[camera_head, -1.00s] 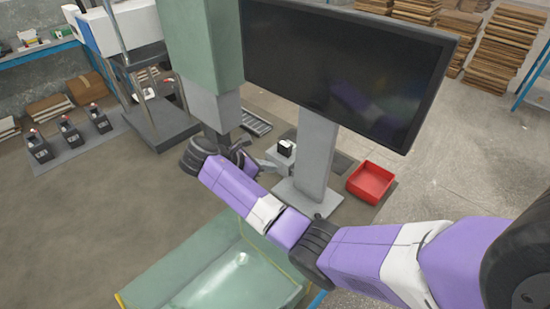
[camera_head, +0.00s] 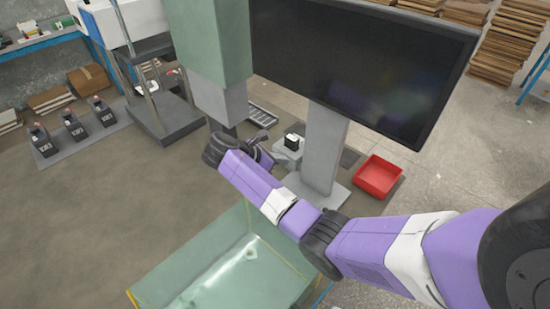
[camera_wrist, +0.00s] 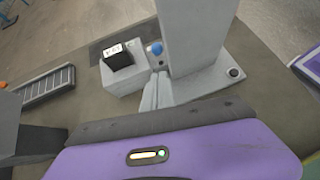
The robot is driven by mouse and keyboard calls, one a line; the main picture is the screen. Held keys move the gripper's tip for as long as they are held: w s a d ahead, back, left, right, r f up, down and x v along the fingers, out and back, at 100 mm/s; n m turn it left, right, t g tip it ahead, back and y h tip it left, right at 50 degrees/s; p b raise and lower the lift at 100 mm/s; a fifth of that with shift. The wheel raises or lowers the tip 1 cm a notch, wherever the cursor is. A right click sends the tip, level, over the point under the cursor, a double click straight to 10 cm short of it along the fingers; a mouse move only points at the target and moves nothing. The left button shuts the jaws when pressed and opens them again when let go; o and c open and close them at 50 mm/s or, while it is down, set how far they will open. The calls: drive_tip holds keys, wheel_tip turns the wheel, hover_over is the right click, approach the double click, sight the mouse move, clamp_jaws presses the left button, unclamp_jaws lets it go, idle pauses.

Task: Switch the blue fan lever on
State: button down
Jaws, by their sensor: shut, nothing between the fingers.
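In the wrist view, a small grey box (camera_wrist: 127,76) carries a black block with a white label (camera_wrist: 118,57). Beside it, a round blue knob (camera_wrist: 154,48), the fan lever's visible part, sits close to the grey monitor post. The lever's on or off position cannot be read. My gripper (camera_wrist: 158,78) is shut and empty, its light grey fingers pointing at the box's right side just short of the blue knob. Contact cannot be made out. In the head view, my gripper (camera_head: 268,148) is just left of the box (camera_head: 287,156); the blue knob is not distinguishable there.
A monitor (camera_head: 360,65) on a grey post (camera_head: 322,150) stands right beside the box. A red tray (camera_head: 378,176) is to its right. A green column (camera_head: 208,45) hangs over my wrist. A green bin (camera_head: 262,212) lies below my arm. Several labelled black units (camera_head: 72,126) stand at left.

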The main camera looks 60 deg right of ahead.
drive_tip(key=d+r+x, duration=0.1)
drive_tip(key=x, duration=0.6)
drive_tip(key=shift+s+d+p, duration=0.3)
drive_tip(key=shift+s, duration=0.1)
